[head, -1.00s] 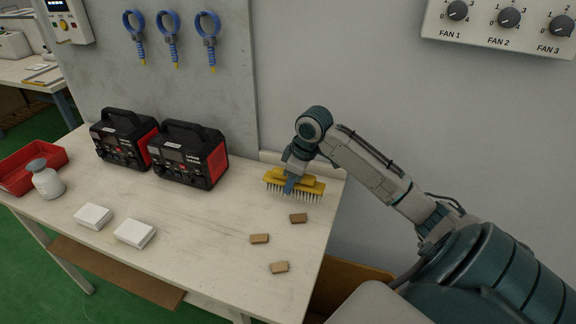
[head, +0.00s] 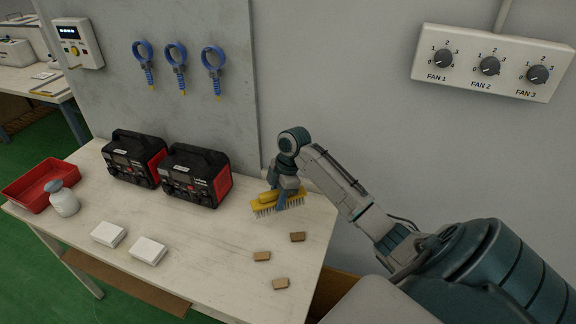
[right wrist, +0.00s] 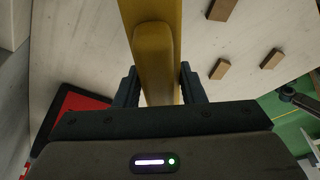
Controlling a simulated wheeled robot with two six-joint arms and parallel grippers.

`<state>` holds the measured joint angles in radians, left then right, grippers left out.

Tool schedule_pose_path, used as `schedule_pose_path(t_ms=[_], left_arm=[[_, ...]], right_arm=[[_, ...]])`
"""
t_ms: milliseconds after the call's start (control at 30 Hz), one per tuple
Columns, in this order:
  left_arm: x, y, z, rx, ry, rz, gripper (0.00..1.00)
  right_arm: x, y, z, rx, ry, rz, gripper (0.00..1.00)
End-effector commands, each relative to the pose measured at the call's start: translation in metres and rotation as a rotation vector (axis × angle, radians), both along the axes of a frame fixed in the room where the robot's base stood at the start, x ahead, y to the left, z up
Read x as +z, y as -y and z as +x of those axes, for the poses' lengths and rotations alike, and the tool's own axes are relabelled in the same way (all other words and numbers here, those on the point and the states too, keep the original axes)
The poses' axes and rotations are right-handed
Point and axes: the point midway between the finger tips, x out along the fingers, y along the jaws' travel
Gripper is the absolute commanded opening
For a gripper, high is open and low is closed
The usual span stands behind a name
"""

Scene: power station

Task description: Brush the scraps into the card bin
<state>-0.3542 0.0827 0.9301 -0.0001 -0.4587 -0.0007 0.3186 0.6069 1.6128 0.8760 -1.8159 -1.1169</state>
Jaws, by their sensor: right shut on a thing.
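My right gripper (head: 287,200) is shut on the yellow handle of a brush (head: 265,206) with pale bristles, near the table's back right corner. In the right wrist view the handle (right wrist: 155,60) runs between the two fingers (right wrist: 157,88). Three small brown scraps (head: 297,237) (head: 262,256) (head: 280,283) lie apart on the table, nearer the front than the brush. They also show in the right wrist view (right wrist: 219,69). A brown card surface (head: 338,284), probably the card bin, shows beyond the table's right edge, mostly hidden by the table and my arm. My left gripper is out of view.
Two black and red power units (head: 196,177) stand at the table's back. Two white boxes (head: 108,235) (head: 148,250), a spray bottle (head: 63,199) and a red tray (head: 30,190) are on the left. The table (head: 215,265) is clear between the white boxes and the scraps.

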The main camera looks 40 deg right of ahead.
Motion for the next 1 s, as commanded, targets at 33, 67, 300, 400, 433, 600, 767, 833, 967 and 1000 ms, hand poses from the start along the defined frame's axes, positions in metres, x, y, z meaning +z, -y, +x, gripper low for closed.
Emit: schedule_pose_path(t_ms=[33,67,300,400,433,600,767,833,967,1000], left_arm=[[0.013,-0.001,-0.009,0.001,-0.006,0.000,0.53],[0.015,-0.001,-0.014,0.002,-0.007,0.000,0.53],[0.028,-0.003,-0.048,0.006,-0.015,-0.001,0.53],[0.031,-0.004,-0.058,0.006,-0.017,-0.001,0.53],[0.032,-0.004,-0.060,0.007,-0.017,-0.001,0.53],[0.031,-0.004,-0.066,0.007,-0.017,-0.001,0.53],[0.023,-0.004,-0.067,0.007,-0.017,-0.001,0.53],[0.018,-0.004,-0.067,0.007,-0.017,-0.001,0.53],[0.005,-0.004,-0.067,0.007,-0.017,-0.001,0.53],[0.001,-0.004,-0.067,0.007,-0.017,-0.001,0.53]], right_arm=[[0.010,-0.008,0.006,0.068,-0.001,0.008,0.20],[0.010,-0.012,0.009,0.113,-0.002,0.008,0.20],[0.008,-0.048,0.025,0.454,0.001,0.005,0.20],[0.007,-0.059,0.029,0.554,0.001,0.003,0.20],[0.007,-0.062,0.030,0.577,0.001,0.002,0.20],[0.003,-0.070,0.032,0.649,0.001,-0.001,0.20],[-0.005,-0.071,0.032,0.657,0.002,-0.001,0.20],[-0.011,-0.070,0.032,0.657,0.002,-0.001,0.20],[-0.024,-0.070,0.032,0.656,0.002,-0.001,0.20],[-0.029,-0.070,0.032,0.656,0.002,-0.001,0.20]])
